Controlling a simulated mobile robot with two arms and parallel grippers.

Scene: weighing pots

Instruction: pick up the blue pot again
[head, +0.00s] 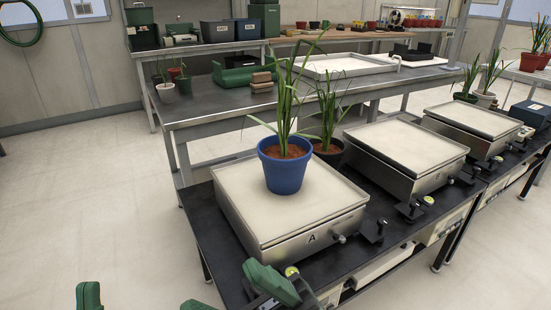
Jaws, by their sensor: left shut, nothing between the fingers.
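The blue pot (284,172) stands upright on the pale top of the scale marked A (236,202). It holds brown soil and a tall plant with long green leaves.
A dark pot with a plant (329,150) stands just behind the blue pot. More scales (408,148) stand to the right on the black bench. A grey table (205,104) is behind. Two green pieces at the bottom left edge are cut off and unclear.

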